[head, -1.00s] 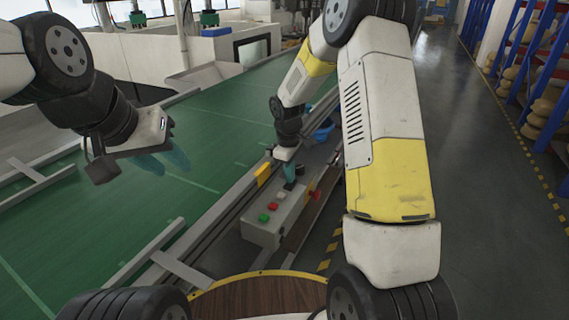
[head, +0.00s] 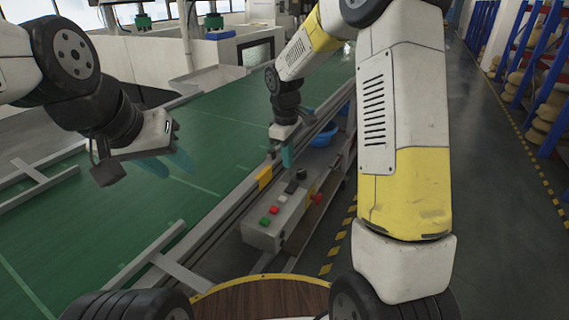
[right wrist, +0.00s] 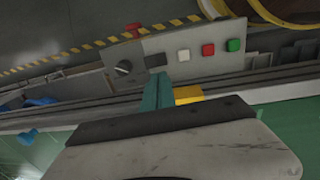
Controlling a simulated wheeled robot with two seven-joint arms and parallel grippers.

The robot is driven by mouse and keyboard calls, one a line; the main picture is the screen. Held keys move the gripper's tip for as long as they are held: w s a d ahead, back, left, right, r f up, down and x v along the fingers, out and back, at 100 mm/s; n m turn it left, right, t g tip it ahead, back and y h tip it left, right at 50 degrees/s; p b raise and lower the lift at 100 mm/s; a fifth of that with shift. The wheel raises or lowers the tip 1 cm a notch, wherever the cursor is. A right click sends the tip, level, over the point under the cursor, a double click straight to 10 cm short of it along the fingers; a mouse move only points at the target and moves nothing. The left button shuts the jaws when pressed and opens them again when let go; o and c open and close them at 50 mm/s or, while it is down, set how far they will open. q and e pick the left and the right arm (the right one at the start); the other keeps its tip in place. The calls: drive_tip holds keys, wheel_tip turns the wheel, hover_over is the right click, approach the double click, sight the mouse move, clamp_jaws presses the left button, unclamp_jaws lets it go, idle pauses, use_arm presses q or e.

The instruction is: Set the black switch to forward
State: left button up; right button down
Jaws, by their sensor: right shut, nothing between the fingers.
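A light grey control box (head: 262,238) stands beside the conveyor. On its top are a black rocker-like switch (head: 291,187) and a round black knob (head: 301,174). The right wrist view also shows the black switch (right wrist: 155,60) and the knob (right wrist: 123,68); the switch's set position is too small to read. My right gripper (head: 287,157) is shut and empty, above and beyond the box. In the right wrist view its teal fingertips (right wrist: 158,82) are near the switch in the picture, apart from it. My left gripper (head: 168,164) hangs open and empty over the green belt.
Green (head: 265,221), red (head: 274,210) and white (head: 282,199) buttons line the box top. A red knob (head: 318,198) sticks out of its side. A yellow block (head: 264,177) sits on the conveyor rail. A blue bin (head: 325,136) lies beyond.

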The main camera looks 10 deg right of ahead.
sight(292, 184)
drive_tip(key=r, duration=0.5)
drive_tip(key=shift+s+a, duration=0.15)
drive_tip(key=shift+s, duration=0.15)
drive_tip(key=shift+w, duration=0.1)
drive_tip(key=shift+w+d+r+t, duration=0.15)
drive_tip(key=shift+w+d+t, duration=0.15)
drive_tip(key=shift+w+d, duration=0.2)
drive_tip(key=f, duration=0.4)
drive_tip(key=w+f, duration=0.1)
drive_tip(key=f, duration=0.4)
drive_tip(key=d+f, duration=0.1)
drive_tip(key=f, duration=0.4)
drive_tip(key=shift+w, duration=0.35)
